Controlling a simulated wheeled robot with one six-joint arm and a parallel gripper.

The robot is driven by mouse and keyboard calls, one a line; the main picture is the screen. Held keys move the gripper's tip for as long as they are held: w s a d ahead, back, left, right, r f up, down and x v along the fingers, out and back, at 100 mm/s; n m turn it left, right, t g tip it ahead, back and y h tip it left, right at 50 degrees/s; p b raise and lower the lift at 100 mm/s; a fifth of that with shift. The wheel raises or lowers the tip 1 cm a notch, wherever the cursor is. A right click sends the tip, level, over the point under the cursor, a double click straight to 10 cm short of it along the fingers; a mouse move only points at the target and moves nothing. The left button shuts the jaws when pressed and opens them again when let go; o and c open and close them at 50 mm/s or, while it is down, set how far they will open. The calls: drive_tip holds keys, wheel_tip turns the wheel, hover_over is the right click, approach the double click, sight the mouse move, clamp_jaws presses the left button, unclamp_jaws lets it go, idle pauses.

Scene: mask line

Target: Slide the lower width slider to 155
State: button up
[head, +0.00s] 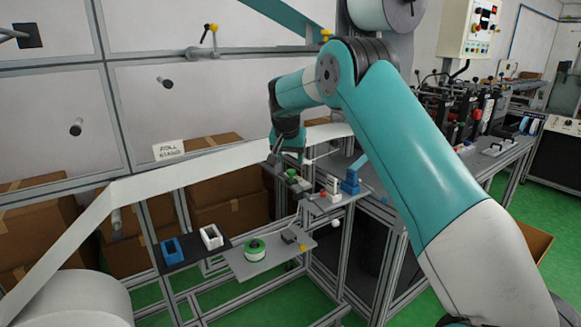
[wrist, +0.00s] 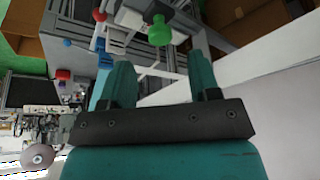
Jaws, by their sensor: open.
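My gripper (head: 283,158) is at the web line, near the middle of the head view. In the wrist view its two teal fingers (wrist: 164,82) stand apart with nothing held between them. A green knob (wrist: 159,30) on a dark mount lies beyond the fingertips, apart from them. In the head view a small green part (head: 291,174) sits just below my gripper. I cannot tell for sure which part is the lower width slider, and no scale or number is readable.
A white web (head: 215,165) runs across the frame beside my gripper. A red and white part (head: 331,186) and a blue block (head: 350,182) stand to the right. A lower shelf (head: 270,268) carries a green-and-white roll (head: 255,250). Cardboard boxes (head: 230,208) are behind.

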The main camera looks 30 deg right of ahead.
sight(291, 170)
drive_tip(key=p+x, duration=0.1)
drive_tip(key=x, duration=0.4)
drive_tip(key=shift+w+d+f, duration=0.1)
drive_tip(key=shift+f, duration=0.2)
